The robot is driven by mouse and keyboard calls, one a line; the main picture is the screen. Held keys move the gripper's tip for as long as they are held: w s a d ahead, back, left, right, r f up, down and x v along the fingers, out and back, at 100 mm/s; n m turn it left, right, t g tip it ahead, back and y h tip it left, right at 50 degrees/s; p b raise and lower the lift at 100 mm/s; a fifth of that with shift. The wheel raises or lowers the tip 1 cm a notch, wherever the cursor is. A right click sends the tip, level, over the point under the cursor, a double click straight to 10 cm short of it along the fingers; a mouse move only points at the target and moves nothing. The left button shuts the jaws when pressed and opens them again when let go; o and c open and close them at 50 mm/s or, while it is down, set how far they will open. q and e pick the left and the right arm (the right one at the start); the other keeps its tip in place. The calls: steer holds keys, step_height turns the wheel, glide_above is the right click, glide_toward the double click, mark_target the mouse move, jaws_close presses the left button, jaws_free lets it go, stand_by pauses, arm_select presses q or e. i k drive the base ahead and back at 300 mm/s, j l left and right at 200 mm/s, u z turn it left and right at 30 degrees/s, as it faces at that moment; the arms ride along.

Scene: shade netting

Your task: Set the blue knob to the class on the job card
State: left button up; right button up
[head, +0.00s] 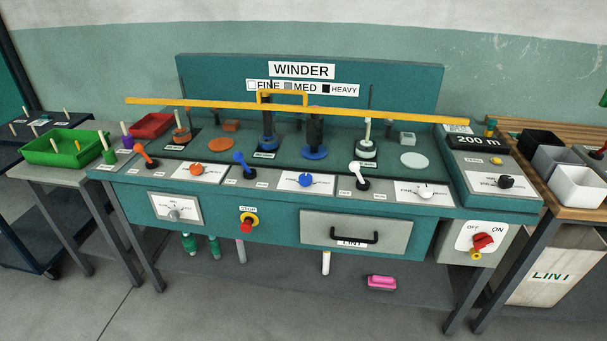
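The blue knob (305,181) sits on a white dial plate (325,185) in the middle of the winder's front panel. The print on this plate is too small to read fully, and I cannot tell where the knob points. A sign (303,88) on the back panel reads FINE, MED and HEAVY, with white, grey and black squares. I cannot make out a job card. Neither of my grippers is in view.
An orange knob (195,169) and a white knob (424,191) flank the blue one. A blue-handled lever (245,167) and a white-handled lever (360,177) stand near it. A yellow bar (400,114) spans above the deck. A drawer (393,236) is below.

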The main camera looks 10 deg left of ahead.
mark_target(305, 180)
steer(key=i+l, duration=0.4)
steer(key=l, duration=0.15)
steer(key=i+l, duration=0.8)
steer(key=l, duration=0.25)
steer(key=i+l, duration=0.4)
steer(key=l, duration=0.15)
steer(key=k+j, duration=0.1)
steer(key=j+u, duration=0.05)
